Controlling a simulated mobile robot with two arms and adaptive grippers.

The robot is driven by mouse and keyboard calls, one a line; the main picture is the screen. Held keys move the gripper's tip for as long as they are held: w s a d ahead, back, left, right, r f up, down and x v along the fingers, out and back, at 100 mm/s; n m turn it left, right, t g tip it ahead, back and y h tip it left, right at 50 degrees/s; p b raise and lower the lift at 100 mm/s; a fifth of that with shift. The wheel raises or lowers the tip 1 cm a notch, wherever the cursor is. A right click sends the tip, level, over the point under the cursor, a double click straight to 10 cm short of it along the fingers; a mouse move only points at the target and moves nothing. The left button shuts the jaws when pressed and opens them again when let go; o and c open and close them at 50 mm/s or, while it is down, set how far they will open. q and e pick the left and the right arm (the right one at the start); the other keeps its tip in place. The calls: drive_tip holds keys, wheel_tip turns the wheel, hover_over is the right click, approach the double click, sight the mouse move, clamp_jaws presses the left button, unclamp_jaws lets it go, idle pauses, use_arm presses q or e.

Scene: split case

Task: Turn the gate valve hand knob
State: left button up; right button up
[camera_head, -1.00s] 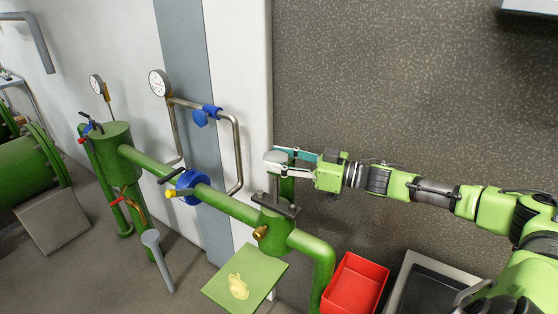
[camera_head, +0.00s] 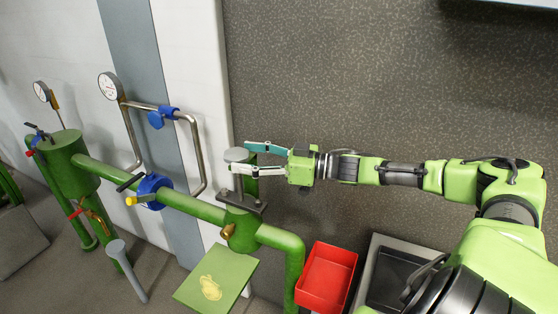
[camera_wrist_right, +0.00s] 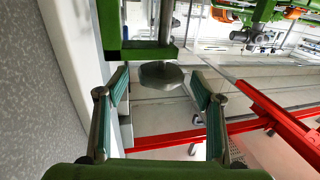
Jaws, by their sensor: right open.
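The hand knob (camera_head: 236,155) is a grey round disc on top of the green gate valve (camera_head: 240,215) on the pipe. In the right wrist view the knob (camera_wrist_right: 160,74) is a dark grey, faceted disc on a stem. My right gripper (camera_head: 241,157) reaches in from the right with its fingers spread, one on each side of the knob. In the wrist view the open fingers (camera_wrist_right: 160,88) flank the knob, with a visible gap on both sides. I cannot see contact. My left gripper is out of view.
A blue valve (camera_head: 152,190) and pressure gauge (camera_head: 108,86) stand left along the green pipe. A green plate (camera_head: 215,277), red bin (camera_head: 327,278) and dark sink (camera_head: 393,280) lie below. The speckled wall (camera_head: 370,75) is behind my right arm.

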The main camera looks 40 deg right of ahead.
drive_tip(key=v, duration=0.9)
drive_tip(key=shift+s, duration=0.15)
idle(0.5)
